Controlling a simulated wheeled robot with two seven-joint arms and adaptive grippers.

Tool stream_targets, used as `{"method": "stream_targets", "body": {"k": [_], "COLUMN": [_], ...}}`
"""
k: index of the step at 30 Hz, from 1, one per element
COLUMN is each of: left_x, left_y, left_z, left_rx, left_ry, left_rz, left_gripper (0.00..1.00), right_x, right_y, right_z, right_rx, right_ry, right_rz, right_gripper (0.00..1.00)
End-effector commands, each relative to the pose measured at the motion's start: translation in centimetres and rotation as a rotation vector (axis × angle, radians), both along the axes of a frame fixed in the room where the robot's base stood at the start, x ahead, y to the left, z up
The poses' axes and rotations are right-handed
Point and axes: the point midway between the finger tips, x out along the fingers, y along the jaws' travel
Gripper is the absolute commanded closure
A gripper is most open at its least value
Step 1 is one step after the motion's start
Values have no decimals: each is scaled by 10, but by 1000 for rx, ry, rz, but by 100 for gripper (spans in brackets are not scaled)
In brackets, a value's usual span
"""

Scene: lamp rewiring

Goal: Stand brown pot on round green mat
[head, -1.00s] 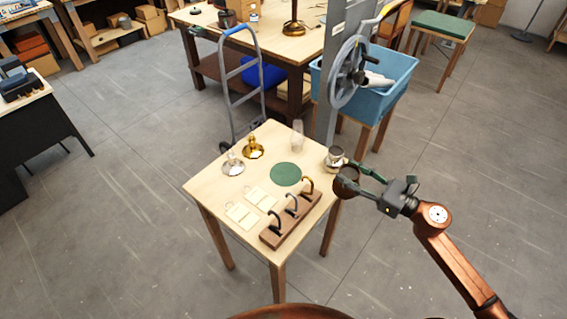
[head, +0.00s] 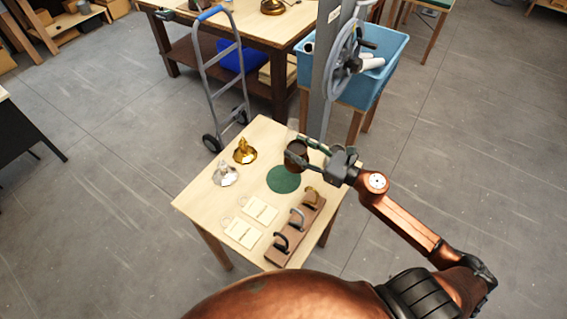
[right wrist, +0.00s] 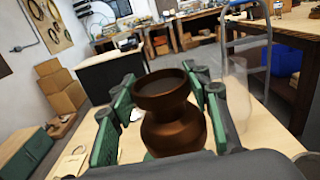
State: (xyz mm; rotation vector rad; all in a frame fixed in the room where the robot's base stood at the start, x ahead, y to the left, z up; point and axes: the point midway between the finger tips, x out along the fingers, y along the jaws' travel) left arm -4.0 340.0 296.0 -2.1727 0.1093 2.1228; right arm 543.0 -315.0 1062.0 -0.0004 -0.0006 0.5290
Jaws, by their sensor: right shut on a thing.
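The brown pot (head: 296,156) is round-bodied with a flared rim. My right gripper (head: 308,153) is shut on it and holds it upright, apparently above the small table. The right wrist view shows the pot (right wrist: 170,118) between the green-padded fingers (right wrist: 165,92). The round green mat (head: 283,180) lies flat on the table, just below and left of the pot in the head view. The mat's visible surface is bare. The gap between pot and table is hard to judge. My left gripper is not in view.
On the small table (head: 205,205) stand a gold piece (head: 244,152) and a silver piece (head: 225,175). Pale cards (head: 242,232) and a wooden block with hooks (head: 297,228) lie nearer. A hand truck (head: 222,75) and wheeled post (head: 325,70) stand behind.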

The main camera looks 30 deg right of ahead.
Motion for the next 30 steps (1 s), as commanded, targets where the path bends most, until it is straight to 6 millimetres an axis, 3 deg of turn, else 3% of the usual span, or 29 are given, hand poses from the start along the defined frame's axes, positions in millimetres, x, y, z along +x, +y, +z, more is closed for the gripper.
{"method": "stream_targets", "body": {"k": [4, 10, 15, 21, 30], "left_x": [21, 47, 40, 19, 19], "left_y": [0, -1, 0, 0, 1], "left_z": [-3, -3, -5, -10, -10], "left_rx": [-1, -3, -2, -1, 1], "left_ry": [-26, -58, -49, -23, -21], "left_rz": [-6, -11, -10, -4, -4], "left_gripper": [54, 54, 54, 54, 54], "right_x": [13, 21, 28, 27, 26], "right_y": [19, 32, 43, 41, 40], "right_z": [-28, -45, -59, -85, -87], "right_rx": [6, 3, 4, 3, 1], "right_ry": [0, -1, 0, 1, 0], "right_rz": [-1, 2, 4, 2, 3], "right_gripper": [100, 100, 100, 100, 100]}}
